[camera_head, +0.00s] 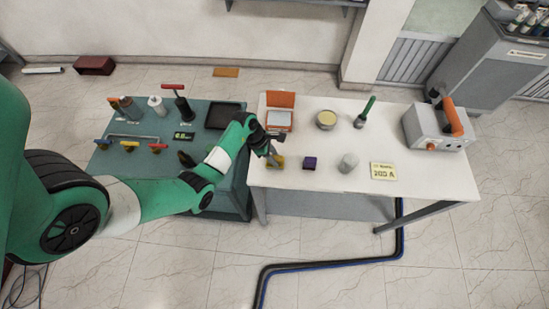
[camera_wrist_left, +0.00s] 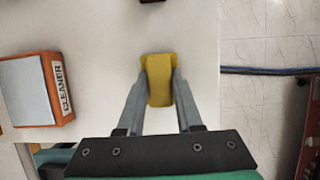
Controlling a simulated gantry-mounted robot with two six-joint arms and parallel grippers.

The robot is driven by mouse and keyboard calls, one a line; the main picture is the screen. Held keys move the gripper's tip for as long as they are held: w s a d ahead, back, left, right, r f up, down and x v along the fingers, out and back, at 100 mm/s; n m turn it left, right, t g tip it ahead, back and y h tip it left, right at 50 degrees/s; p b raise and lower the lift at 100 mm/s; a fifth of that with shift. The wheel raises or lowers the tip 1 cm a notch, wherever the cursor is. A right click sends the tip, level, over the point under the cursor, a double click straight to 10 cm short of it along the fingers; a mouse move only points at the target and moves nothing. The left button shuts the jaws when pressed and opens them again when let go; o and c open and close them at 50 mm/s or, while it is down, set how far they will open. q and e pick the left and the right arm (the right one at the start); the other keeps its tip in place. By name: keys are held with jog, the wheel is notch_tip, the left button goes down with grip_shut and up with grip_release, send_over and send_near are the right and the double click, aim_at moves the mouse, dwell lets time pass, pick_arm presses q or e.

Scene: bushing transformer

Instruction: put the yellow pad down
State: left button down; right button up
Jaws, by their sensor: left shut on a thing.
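The yellow pad (camera_wrist_left: 159,80) is between the two fingers of my left gripper (camera_wrist_left: 158,92) in the left wrist view. The gripper is shut on it, with the white table top (camera_wrist_left: 110,50) behind it. In the head view the left gripper (camera_head: 274,158) is over the left part of the white table, and a small part of the yellow pad (camera_head: 279,162) shows at its fingertips. I cannot tell whether the pad touches the table. My right gripper does not show in either view.
A purple block (camera_head: 310,163), a grey cylinder (camera_head: 348,163) and a yellow label card (camera_head: 383,171) stand to the right. The orange cleaner box (camera_head: 279,121) is behind the gripper and also shows in the left wrist view (camera_wrist_left: 36,90). A green-handled tool (camera_head: 364,113) stands farther back.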

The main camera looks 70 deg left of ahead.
pick_arm(q)
jog(key=shift+r, duration=0.1)
jog(key=c, duration=0.6)
grip_release()
jog(key=shift+a+r, duration=0.1)
jog(key=shift+r, duration=0.15)
jog(key=p+v, duration=0.3)
jog(key=v, duration=0.8)
jog(key=shift+s+r, duration=0.1)
jog(key=shift+r, duration=0.15)
